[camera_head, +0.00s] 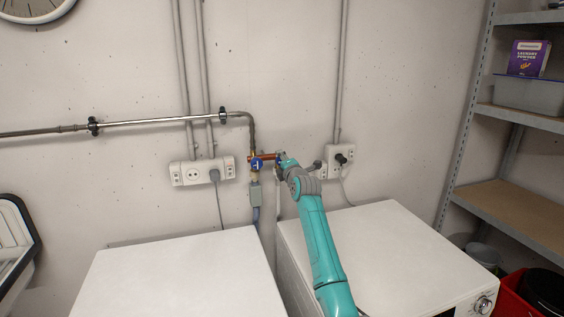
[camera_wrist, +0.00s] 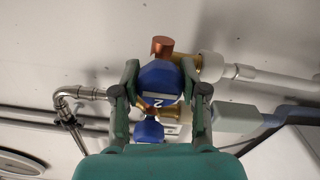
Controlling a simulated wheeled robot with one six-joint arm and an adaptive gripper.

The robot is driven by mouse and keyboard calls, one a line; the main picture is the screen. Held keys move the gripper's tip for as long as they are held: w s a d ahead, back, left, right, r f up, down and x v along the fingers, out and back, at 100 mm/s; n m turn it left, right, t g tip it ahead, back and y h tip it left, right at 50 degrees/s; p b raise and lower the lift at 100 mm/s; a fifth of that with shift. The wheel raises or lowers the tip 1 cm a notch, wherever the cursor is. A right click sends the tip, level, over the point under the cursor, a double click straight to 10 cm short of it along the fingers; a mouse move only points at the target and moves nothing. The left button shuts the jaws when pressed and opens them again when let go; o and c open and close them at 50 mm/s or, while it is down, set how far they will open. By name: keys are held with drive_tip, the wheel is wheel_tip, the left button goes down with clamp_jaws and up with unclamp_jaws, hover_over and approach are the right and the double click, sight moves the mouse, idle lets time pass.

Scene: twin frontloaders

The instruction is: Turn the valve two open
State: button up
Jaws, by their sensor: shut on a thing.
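Valve two is a blue knob marked "2" in the wrist view (camera_wrist: 160,78), on a brass fitting with a copper pipe end. My gripper (camera_wrist: 160,88) has one finger on each side of this knob and is shut on it. Another blue valve (camera_wrist: 149,130) sits below it in the wrist view, apart from the fingers. In the head view that other blue valve (camera_head: 256,163) shows on the copper pipe to the left of my gripper (camera_head: 281,158). Valve two is mostly hidden there behind my gripper and wrist.
Two white washing machines (camera_head: 180,275) (camera_head: 390,245) stand below the pipes with a narrow gap between them. Wall sockets (camera_head: 190,172) (camera_head: 343,152) with plugs flank the valves. A metal shelf (camera_head: 515,185) stands at the right.

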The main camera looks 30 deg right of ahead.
drive_tip(key=o, duration=1.2)
drive_tip(key=shift+c, duration=0.2)
drive_tip(key=v, duration=1.2)
drive_tip(key=shift+s, duration=0.1)
